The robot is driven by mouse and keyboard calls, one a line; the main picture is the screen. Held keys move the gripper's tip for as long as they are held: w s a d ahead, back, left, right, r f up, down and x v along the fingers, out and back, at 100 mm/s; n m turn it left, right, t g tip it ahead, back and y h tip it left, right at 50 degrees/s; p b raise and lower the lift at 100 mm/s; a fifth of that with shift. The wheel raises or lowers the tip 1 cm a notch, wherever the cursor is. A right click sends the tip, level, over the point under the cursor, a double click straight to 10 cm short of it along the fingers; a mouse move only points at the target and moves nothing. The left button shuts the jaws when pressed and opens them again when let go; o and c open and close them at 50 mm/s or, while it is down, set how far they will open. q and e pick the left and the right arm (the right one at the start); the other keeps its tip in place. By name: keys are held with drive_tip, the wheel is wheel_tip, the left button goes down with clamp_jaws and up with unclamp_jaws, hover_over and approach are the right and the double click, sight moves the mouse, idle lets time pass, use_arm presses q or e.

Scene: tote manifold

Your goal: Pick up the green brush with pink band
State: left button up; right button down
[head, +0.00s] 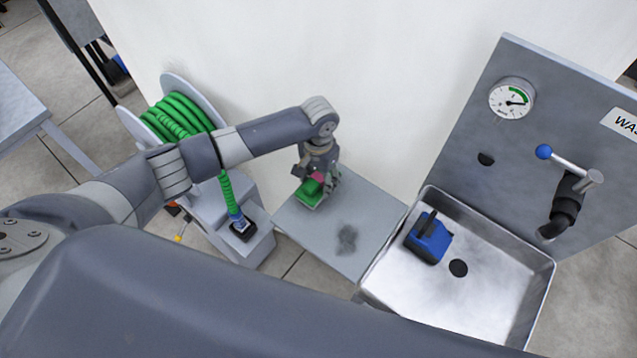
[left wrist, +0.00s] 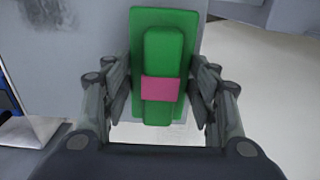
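The green brush with pink band (head: 309,195) rests on the left part of the grey side shelf in the head view, partly hidden by my left gripper (head: 317,180). In the left wrist view the brush (left wrist: 163,50) shows a flat green base, a raised green handle and a pink band around the handle. The fingers of my left gripper (left wrist: 162,92) stand on either side of the handle. A strip of green base shows between each finger and the handle, so the gripper looks open around it. My right gripper is not in view.
The grey shelf (head: 375,213) has a dark smudge and free room right of the brush. A metal sink (head: 497,300) holds a blue brush (head: 430,240). A green hose reel (head: 180,115) stands left. A panel with gauge (head: 512,98) and blue-knobbed lever (head: 544,152) rises behind.

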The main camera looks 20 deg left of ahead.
sight(321, 179)
use_arm(q)
drive_tip(key=shift+r, duration=0.15)
drive_tip(key=shift+r+b, duration=0.35)
drive_tip(key=shift+r, duration=0.25)
drive_tip(key=shift+s+d+r+b, duration=0.1)
drive_tip(key=shift+d+r+b, duration=0.15)
drive_tip(key=shift+r, duration=0.25)
drive_tip(key=shift+s+d+r+b, duration=0.1)
drive_tip(key=shift+r+b, duration=0.1)
drive_tip(key=shift+r, duration=0.25)
drive_tip(key=s+d+r+b, duration=0.1)
drive_tip(key=s+d+b, duration=0.2)
drive_tip(key=s+d, duration=0.7)
drive_tip(key=shift+d+r, duration=0.3)
drive_tip(key=shift+d, duration=0.5)
drive_tip(key=shift+o, duration=1.2)
drive_tip(key=shift+w, duration=0.15)
drive_tip(key=shift+c, duration=0.4)
